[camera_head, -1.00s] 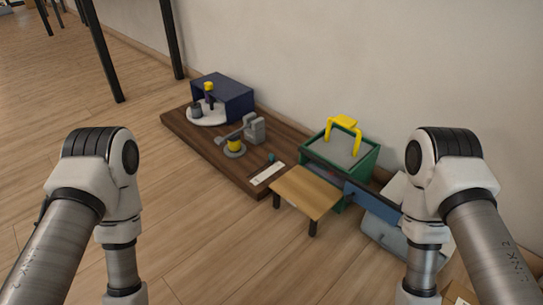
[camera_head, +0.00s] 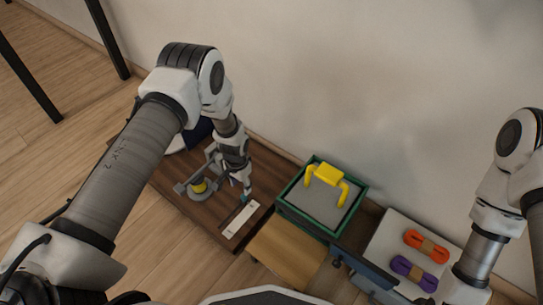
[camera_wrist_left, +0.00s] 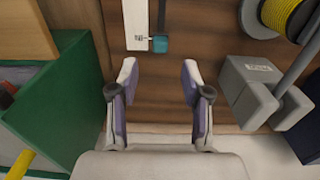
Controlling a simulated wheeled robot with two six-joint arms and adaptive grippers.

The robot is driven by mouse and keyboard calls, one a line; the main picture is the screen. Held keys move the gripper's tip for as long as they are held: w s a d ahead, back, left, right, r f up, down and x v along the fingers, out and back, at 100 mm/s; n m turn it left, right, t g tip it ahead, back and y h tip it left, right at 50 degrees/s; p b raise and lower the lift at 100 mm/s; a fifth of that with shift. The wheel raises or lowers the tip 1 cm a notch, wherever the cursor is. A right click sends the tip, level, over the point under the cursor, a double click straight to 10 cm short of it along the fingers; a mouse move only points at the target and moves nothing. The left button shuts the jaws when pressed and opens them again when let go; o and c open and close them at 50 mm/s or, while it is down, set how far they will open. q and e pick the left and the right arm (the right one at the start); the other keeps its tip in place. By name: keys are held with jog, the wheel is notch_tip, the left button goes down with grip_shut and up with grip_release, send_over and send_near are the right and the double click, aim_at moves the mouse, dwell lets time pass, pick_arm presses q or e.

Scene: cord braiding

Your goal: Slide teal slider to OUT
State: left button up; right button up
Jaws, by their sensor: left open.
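The teal slider (camera_wrist_left: 160,44) is a small block at the near end of a white strip (camera_wrist_left: 136,20) on the brown board in the left wrist view. In the head view the slider (camera_head: 243,198) sits by the end of the white strip (camera_head: 240,220), just below my left gripper (camera_head: 246,186). The strip's markings are too small to read. In the left wrist view my left gripper (camera_wrist_left: 158,76) is open and empty, its fingers apart and pointing toward the slider, which is beyond the fingertips. My right gripper is out of view; only its arm shows.
A grey block (camera_wrist_left: 250,90) and yellow spool (camera_wrist_left: 283,15) flank the slider's right. Orange (camera_head: 427,246) and purple cords (camera_head: 413,273) lie farther right.

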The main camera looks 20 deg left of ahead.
aim_at(244, 196)
pick_arm(q)
jog(key=f+b, duration=0.1)
jog(key=f, duration=0.1)
jog(key=f+b, duration=0.2)
jog(key=f, duration=0.1)
jog(key=f+b, duration=0.1)
jog(key=f, duration=0.1)
jog(key=shift+w+d+f+b, duration=0.1)
jog(key=shift+w+f+b, duration=0.2)
jog(key=shift+b, duration=0.1)
jog(key=shift+r, duration=0.1)
jog(key=shift+s, duration=0.1)
grip_shut()
